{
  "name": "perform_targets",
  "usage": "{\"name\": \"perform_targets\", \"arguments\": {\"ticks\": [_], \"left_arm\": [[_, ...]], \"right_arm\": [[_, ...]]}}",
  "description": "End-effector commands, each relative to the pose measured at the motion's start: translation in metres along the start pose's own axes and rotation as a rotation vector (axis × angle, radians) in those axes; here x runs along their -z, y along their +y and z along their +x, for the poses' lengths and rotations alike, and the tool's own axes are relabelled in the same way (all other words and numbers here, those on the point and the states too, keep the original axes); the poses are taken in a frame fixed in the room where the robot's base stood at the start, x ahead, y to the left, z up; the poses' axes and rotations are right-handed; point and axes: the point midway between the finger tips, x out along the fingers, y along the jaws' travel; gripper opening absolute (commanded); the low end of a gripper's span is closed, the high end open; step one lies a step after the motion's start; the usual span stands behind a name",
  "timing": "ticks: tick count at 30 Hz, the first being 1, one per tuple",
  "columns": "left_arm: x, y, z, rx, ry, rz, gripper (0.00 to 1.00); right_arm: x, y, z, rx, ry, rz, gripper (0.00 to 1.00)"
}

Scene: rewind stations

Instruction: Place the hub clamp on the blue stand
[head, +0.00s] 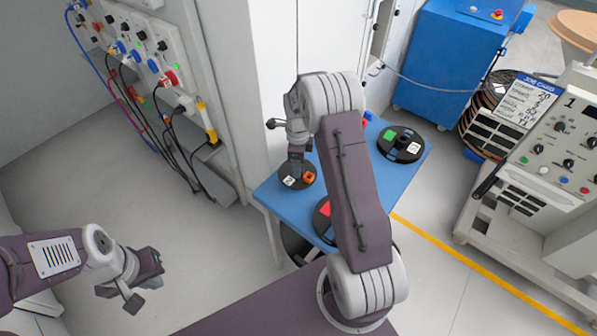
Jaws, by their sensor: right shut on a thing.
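The blue stand (364,158) is a low table with a flat blue top, right of the white column. My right gripper (298,164) points down over its left part and is shut on the hub clamp, which I take to be the round black piece (284,173) with an orange square and a white tag. I cannot tell whether this piece touches the top. My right arm crosses in front of the stand and hides its middle. My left gripper (146,283) hangs over the floor at lower left, away from the stand; its jaw opening is unclear.
A black disc with green and white squares (400,144) lies at the stand's right. Another with a red square (322,222) is partly hidden by my arm. A wall panel with cables (145,55) is left, a blue cabinet (452,60) behind, a control console (560,150) right.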

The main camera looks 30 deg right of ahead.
Motion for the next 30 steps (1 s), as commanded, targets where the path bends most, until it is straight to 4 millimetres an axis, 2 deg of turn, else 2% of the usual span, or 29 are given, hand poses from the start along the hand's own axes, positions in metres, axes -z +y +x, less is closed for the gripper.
{"name": "perform_targets", "arguments": {"ticks": [6, 16, 17, 18, 19, 27, 30], "left_arm": [[0.000, 0.000, -0.002, 0.000, 0.000, 0.000, 0.00], [0.000, 0.000, 0.000, 0.000, 0.000, 0.000, 0.00], [0.000, 0.000, -0.001, 0.000, 0.000, 0.000, 0.00], [0.000, 0.000, -0.001, 0.000, 0.000, 0.000, 0.00], [0.000, 0.000, -0.001, 0.000, 0.000, 0.000, 0.00], [0.000, 0.000, -0.001, 0.000, 0.000, 0.000, 0.00], [0.000, 0.000, -0.002, 0.000, 0.000, 0.000, 0.00]], "right_arm": [[0.001, 0.001, 0.035, -0.004, 0.002, 0.000, 0.00], [0.001, 0.000, 0.040, -0.001, 0.000, 0.000, 0.00], [0.001, 0.000, 0.039, -0.001, 0.000, 0.000, 0.46], [0.001, 0.000, 0.039, -0.001, 0.000, 0.000, 0.57], [0.001, 0.000, 0.039, -0.001, 0.000, 0.000, 0.59], [0.001, 0.000, 0.038, -0.001, 0.000, -0.001, 0.59], [0.000, 0.000, 0.030, 0.000, 0.000, 0.000, 0.59]]}}
